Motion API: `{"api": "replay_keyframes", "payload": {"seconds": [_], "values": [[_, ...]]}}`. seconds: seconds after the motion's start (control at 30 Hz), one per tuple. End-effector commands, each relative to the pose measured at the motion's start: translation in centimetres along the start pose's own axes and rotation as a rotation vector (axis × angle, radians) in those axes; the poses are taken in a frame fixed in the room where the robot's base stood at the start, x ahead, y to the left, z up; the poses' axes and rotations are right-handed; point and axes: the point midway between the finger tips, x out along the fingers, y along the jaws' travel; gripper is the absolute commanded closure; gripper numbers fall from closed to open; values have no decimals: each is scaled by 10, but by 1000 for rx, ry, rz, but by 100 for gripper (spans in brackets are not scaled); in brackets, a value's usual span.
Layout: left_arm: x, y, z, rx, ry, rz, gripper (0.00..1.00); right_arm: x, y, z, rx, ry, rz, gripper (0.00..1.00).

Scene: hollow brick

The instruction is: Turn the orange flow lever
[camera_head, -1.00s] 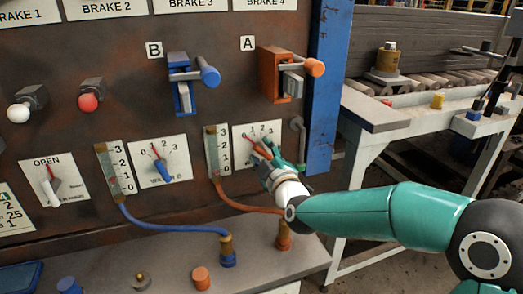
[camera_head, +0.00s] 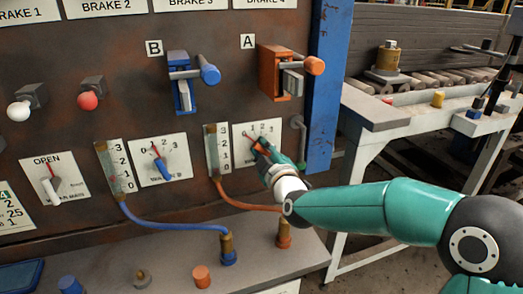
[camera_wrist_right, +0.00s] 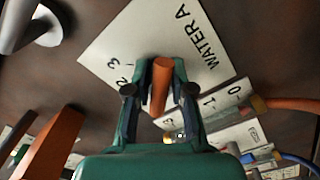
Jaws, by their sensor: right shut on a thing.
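The orange flow lever (camera_wrist_right: 159,88) sits on the white WATER A dial plate (camera_wrist_right: 205,45). My right gripper (camera_wrist_right: 160,75) is shut on the lever, with one finger on each side of it. In the head view my right gripper (camera_head: 265,150) covers much of the lever, and the dial plate (camera_head: 270,130) shows its numbers above the fingers. The lever's exact pointing on the scale is partly hidden by the gripper. My left gripper is not in view.
A blue dial lever (camera_head: 161,168) and an orange hose (camera_head: 245,204) are to the left. Above are an orange valve (camera_head: 275,75) and a blue valve (camera_head: 183,85). A grey pipe handle (camera_head: 299,128) and a blue post (camera_head: 326,90) stand close on the right.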

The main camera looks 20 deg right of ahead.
Motion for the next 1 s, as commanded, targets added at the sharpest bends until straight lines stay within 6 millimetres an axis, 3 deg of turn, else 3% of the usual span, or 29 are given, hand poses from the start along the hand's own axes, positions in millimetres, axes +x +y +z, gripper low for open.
{"api": "replay_keyframes", "payload": {"seconds": [0.37,1.0], "values": [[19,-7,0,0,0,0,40,0,-6,2,154,-1,-5,100],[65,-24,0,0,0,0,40,0,-8,1,739,-2,-9,100]]}}
